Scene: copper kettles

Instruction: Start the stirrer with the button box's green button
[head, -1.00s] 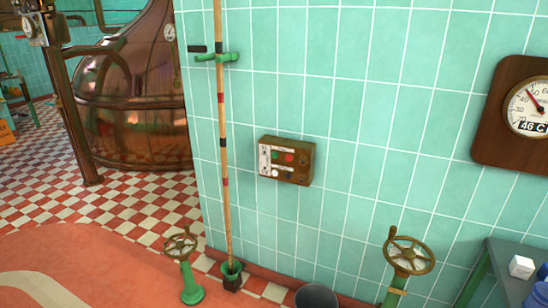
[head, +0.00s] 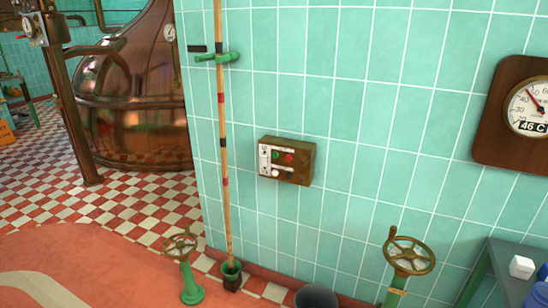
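The button box (head: 304,163) is a brown box with a pale front plate, fixed to the green tiled wall near the middle of the head view. A small green button (head: 276,156) sits at the upper left of its front, with a red button (head: 289,158) to its right. A white button (head: 275,173) is below the green one. Neither of my grippers is in the head view.
A wooden pole (head: 223,150) stands against the wall left of the box. Two valve handwheels (head: 409,251) (head: 180,245) rise below on green stands. A dark bucket (head: 316,297) and a table (head: 510,262) are lower right. A copper kettle (head: 135,100) stands back left.

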